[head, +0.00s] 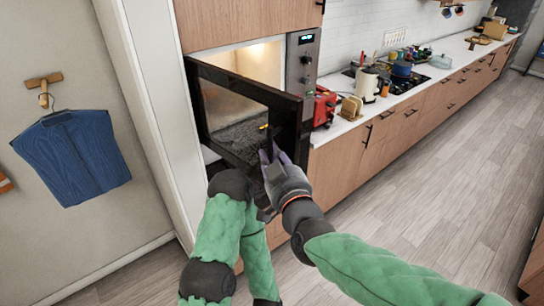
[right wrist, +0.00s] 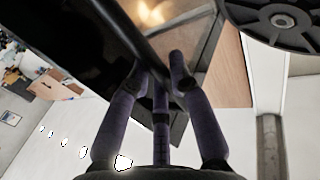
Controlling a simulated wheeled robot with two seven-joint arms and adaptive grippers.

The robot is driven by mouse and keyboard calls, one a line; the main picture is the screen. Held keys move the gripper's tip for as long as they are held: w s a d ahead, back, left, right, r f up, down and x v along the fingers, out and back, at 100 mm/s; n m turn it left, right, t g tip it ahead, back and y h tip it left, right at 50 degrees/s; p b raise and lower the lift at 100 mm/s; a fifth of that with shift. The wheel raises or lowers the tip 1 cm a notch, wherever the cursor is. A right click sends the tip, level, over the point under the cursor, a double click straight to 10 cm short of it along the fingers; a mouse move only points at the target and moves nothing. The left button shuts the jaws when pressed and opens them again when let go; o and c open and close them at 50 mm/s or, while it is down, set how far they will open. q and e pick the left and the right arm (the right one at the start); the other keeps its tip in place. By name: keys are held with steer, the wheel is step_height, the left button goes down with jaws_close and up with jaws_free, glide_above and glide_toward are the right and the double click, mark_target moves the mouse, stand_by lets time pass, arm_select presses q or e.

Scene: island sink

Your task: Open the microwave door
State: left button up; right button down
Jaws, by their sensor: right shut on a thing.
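The built-in microwave (head: 303,62) stands in the wooden cabinet, its lit interior showing. Its dark-framed door (head: 245,90) is partly open, swung out towards me from its left side. My right gripper (head: 268,152) is at the door's free right edge, shut on the door handle. In the right wrist view, the fingers of the right gripper (right wrist: 158,75) close around a dark bar, the handle (right wrist: 150,52). The hand hides part of the handle in the head view. My left arm is bent in front of the cabinet; its gripper does not show.
A red toaster (head: 323,107) and a wooden rack (head: 351,108) stand on the counter right of the microwave. A white wall edge (head: 150,100) and a hanging blue garment (head: 75,155) are at left. The wooden floor (head: 450,180) is clear at right.

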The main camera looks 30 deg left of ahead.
steer(key=c, duration=1.1)
jaws_free()
steer(key=v, duration=1.2)
